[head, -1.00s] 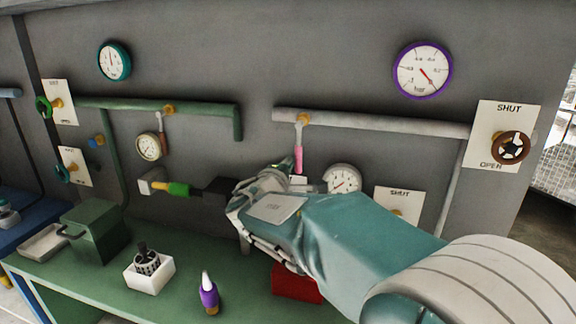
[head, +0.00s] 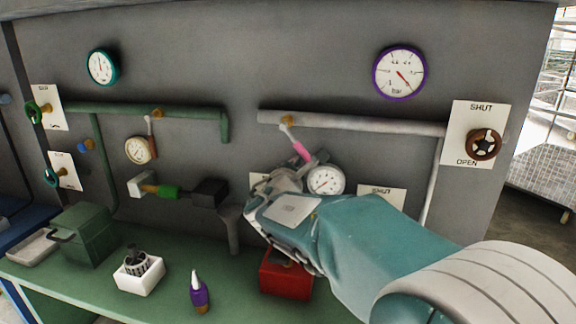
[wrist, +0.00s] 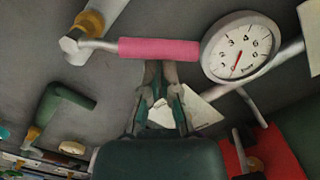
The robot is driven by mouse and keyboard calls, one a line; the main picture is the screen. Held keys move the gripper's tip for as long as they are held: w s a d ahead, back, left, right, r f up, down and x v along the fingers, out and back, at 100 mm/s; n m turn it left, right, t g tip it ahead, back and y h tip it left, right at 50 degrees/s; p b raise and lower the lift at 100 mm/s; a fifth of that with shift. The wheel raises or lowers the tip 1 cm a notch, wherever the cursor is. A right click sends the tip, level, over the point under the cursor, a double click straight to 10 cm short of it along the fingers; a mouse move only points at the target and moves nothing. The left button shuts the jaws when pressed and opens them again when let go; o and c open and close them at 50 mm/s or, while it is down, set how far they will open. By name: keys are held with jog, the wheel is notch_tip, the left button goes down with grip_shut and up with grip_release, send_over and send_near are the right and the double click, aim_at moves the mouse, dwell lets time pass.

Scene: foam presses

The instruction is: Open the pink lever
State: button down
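The pink lever (head: 300,150) hangs from a brass fitting (head: 287,120) on the pale pipe, slanting down to the right. In the wrist view its pink grip (wrist: 158,48) lies across the upper middle, on a bare metal arm. My gripper (wrist: 160,66) has its fingers drawn close together, tips at the lower edge of the grip, seemingly touching it from the side rather than around it. In the head view my wrist hides most of the fingers, just below the lever's free end.
A white gauge (head: 326,181) sits close right of my gripper. A red box (head: 286,275) stands on the green bench below. A SHUT/OPEN plate with a brown handwheel (head: 483,144) is at the right. Green pipework (head: 140,109) runs along the left wall.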

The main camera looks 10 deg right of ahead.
jog(key=s+d+r+n, duration=0.1)
jog(key=d+r+n, duration=0.2)
jog(key=r+n, duration=0.2)
jog(key=shift+s+d+n+t+y, duration=0.25)
jog(key=shift+s+n+t+y, duration=0.1)
jog(key=shift+n, duration=1.05)
jog(key=shift+r, duration=0.1)
